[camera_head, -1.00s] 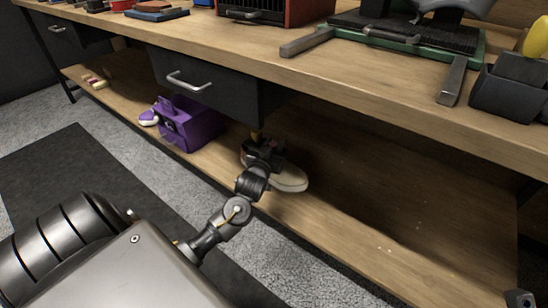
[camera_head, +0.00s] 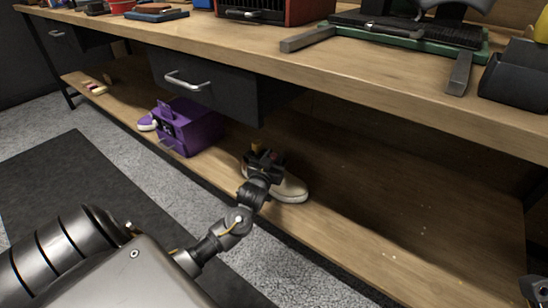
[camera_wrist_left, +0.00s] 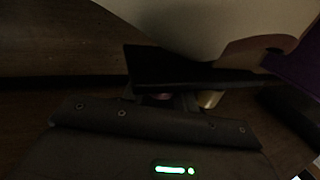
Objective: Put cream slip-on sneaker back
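The cream slip-on sneaker (camera_head: 288,190) sits at the wooden lower shelf under the workbench, right of the purple caddy. Its toe points to the lower right; its heel part is hidden behind my left gripper. My left gripper (camera_head: 262,158) is right at the sneaker's heel end, overlapping it in the head view. In the left wrist view a large cream surface (camera_wrist_left: 185,25), likely the sneaker, fills the top, very close to the dark gripper. That view is too dark to show whether the fingers are closed on it. Only a bit of my right gripper (camera_head: 536,288) shows at the lower right edge.
The purple caddy (camera_head: 192,130) stands on the lower shelf (camera_head: 350,215), with a purple-and-white shoe (camera_head: 147,123) beside it. The shelf to the right of the sneaker is clear. A dark drawer (camera_head: 205,85) and the benchtop (camera_head: 330,95) hang above.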

